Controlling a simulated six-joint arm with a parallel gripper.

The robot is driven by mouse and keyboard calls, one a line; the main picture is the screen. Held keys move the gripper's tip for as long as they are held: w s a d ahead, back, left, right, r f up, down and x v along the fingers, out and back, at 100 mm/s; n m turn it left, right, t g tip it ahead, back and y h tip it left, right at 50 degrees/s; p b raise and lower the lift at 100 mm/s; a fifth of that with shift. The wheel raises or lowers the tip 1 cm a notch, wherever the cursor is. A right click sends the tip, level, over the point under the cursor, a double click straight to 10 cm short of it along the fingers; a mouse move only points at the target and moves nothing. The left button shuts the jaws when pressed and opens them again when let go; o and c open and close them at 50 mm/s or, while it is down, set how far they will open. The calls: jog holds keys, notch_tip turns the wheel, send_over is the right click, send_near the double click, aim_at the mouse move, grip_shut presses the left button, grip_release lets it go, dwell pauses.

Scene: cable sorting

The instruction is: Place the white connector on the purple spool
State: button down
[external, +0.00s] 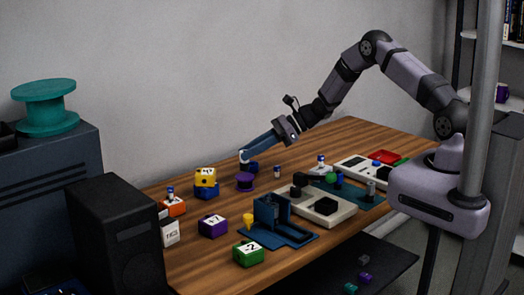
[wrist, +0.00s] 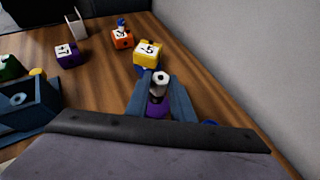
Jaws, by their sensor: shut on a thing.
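My gripper (external: 247,157) reaches out over the far side of the table, its blue fingers closed on the white connector (external: 242,153). In the wrist view the connector (wrist: 161,77) shows a white round end with a dark centre and a greyish body between the fingers (wrist: 160,92). The purple spool (external: 245,182) stands on the table below the fingertips in the external view. The connector looks apart from the spool; the exact gap is hard to tell.
A yellow block (external: 206,177) sits on a blue piece left of the spool. Orange (external: 173,207), purple (external: 212,226) and green (external: 248,253) blocks stand nearer. The wall is behind.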

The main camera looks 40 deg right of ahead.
jog(key=shift+f, duration=1)
jog(key=shift+f, duration=0.2)
jog(key=c, duration=1.5)
grip_release()
jog(key=shift+c, duration=0.2)
jog(key=shift+r, duration=0.1)
